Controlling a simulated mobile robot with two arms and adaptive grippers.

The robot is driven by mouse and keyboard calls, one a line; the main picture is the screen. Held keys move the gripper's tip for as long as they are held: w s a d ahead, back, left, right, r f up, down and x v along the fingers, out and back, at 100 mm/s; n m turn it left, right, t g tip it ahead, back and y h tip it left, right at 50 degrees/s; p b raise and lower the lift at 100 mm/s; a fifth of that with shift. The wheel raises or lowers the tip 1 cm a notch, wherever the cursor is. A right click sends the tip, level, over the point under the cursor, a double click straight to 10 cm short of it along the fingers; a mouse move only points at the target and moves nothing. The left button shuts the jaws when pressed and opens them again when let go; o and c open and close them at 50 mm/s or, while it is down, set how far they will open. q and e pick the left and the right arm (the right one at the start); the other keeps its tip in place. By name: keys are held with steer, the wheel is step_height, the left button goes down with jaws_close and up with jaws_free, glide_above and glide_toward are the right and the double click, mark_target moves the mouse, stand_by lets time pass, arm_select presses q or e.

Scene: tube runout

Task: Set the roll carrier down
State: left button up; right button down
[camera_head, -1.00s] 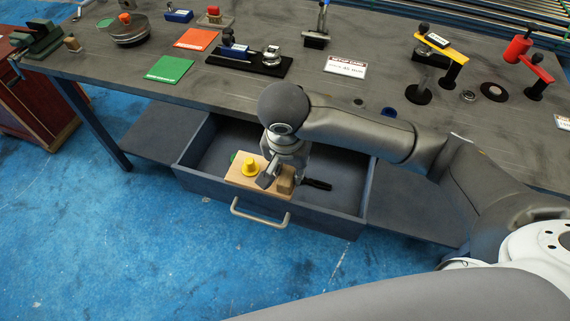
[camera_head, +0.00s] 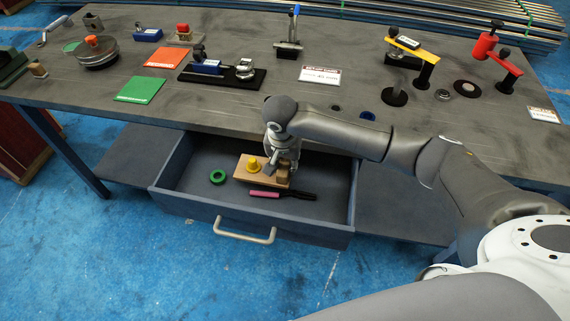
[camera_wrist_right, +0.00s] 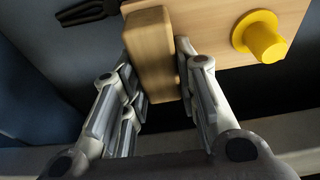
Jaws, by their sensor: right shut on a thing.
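The roll carrier is a light wooden board (camera_head: 243,174) with a yellow knob (camera_head: 253,165) and a wooden block (camera_head: 283,175) at its right end. It is within the open grey drawer (camera_head: 195,207), roughly level. Whether it touches the drawer floor I cannot tell. My right gripper (camera_head: 276,163) comes from above and is shut on the block. In the right wrist view the block (camera_wrist_right: 150,50) sits between my fingers, with the yellow knob (camera_wrist_right: 259,38) to its right. My left gripper is not in view.
In the drawer a green ring (camera_head: 218,177) lies left of the carrier, and a pink-and-black tool (camera_head: 265,194) lies close to its front. The drawer's left part is clear. The tabletop (camera_head: 220,112) above holds several fixtures and coloured cards.

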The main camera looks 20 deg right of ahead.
steer(key=shift+f, duration=0.6)
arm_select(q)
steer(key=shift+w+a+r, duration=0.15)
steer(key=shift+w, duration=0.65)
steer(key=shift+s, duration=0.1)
arm_select(e)
steer(key=shift+f, duration=0.15)
steer(key=c, duration=1.1)
jaws_free()
arm_select(q)
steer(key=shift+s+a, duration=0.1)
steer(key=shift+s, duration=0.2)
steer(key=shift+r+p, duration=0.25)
steer(key=shift+p, duration=0.1)
arm_select(e)
steer(key=v, duration=1.2)
